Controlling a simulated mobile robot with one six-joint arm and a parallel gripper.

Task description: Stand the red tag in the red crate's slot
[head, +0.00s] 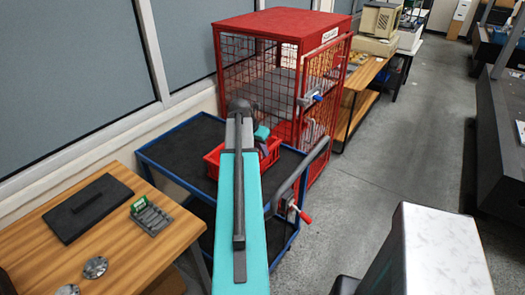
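The red crate (213,162) sits on the blue-framed cart. My teal arm reaches out over the cart and hides much of the crate. The end of my arm, with my gripper (264,149), is at or above the crate's right part. The fingers are too small and too hidden to tell whether they are open or shut, or whether they hold anything. I cannot make out the red tag. The crate's slot is not visible either.
The cart (178,150) has a dark top and a curved handle (318,153). A red mesh cage (262,27) stands behind it. A wooden table (120,245) at left holds a black plate (88,207), a grey holder (152,218) and metal discs.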

